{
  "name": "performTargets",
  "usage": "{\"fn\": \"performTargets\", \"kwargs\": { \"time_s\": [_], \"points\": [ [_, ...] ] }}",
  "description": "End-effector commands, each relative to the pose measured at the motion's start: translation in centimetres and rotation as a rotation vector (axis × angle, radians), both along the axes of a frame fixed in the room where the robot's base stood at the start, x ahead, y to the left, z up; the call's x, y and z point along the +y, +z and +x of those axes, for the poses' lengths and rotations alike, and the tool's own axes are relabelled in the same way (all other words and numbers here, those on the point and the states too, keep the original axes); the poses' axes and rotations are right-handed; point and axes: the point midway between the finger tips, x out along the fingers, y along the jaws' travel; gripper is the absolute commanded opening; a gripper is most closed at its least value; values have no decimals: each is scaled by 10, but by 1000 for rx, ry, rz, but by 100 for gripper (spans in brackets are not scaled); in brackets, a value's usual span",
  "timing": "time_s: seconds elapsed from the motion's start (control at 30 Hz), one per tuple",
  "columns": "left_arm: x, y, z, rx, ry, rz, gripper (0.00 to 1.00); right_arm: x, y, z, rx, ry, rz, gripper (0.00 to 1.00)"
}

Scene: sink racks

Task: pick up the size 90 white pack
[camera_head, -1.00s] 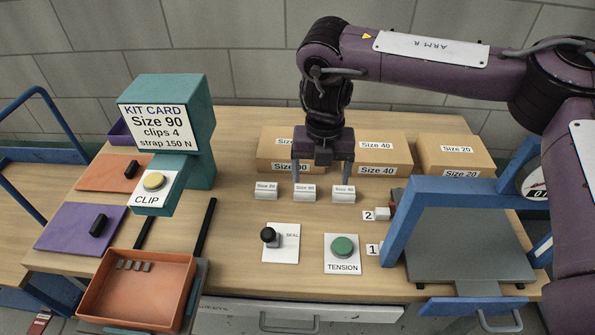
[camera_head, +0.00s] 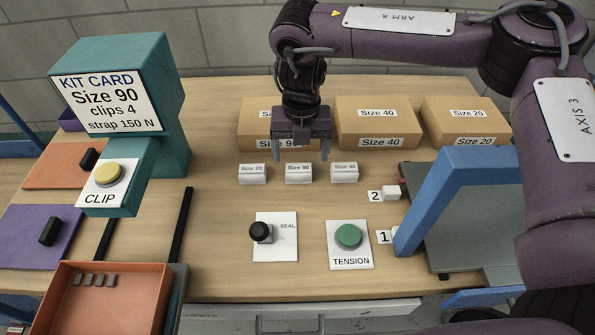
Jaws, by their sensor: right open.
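The size 90 white pack (camera_head: 299,174) is the middle of three small white packs in a row on the wooden table. The left pack (camera_head: 252,175) reads Size 20 and the right pack (camera_head: 344,173) seems to read Size 40. My right gripper (camera_head: 300,155) points down, open and empty, its fingers spread wide. Its fingertips show just behind or above the size 90 pack, apart from it; the exact height is hard to tell. My left gripper is not in view.
Cardboard boxes (camera_head: 375,127) stand behind the packs, partly hidden by my right arm. The kit card stand (camera_head: 110,95) reads Size 90. A black knob (camera_head: 261,232) and a green TENSION button (camera_head: 348,236) lie in front. A blue frame (camera_head: 425,200) stands right.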

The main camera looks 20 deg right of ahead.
Motion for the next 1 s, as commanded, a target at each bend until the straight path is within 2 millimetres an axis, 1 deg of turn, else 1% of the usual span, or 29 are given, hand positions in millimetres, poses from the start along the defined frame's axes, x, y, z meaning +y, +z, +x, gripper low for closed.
{"fn": "performTargets", "kwargs": {
  "time_s": [0.33,0.47,0.67,0.77,1.0],
  "points": [
    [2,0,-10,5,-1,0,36,4,-47,1,2,0,-1,82],
    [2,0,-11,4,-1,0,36,4,-55,2,-1,0,-1,82],
    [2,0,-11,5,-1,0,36,4,-56,2,-1,0,0,82],
    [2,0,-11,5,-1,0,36,4,-56,2,-1,0,0,70],
    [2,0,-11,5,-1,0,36,4,-55,2,-1,0,0,39]
  ]
}}
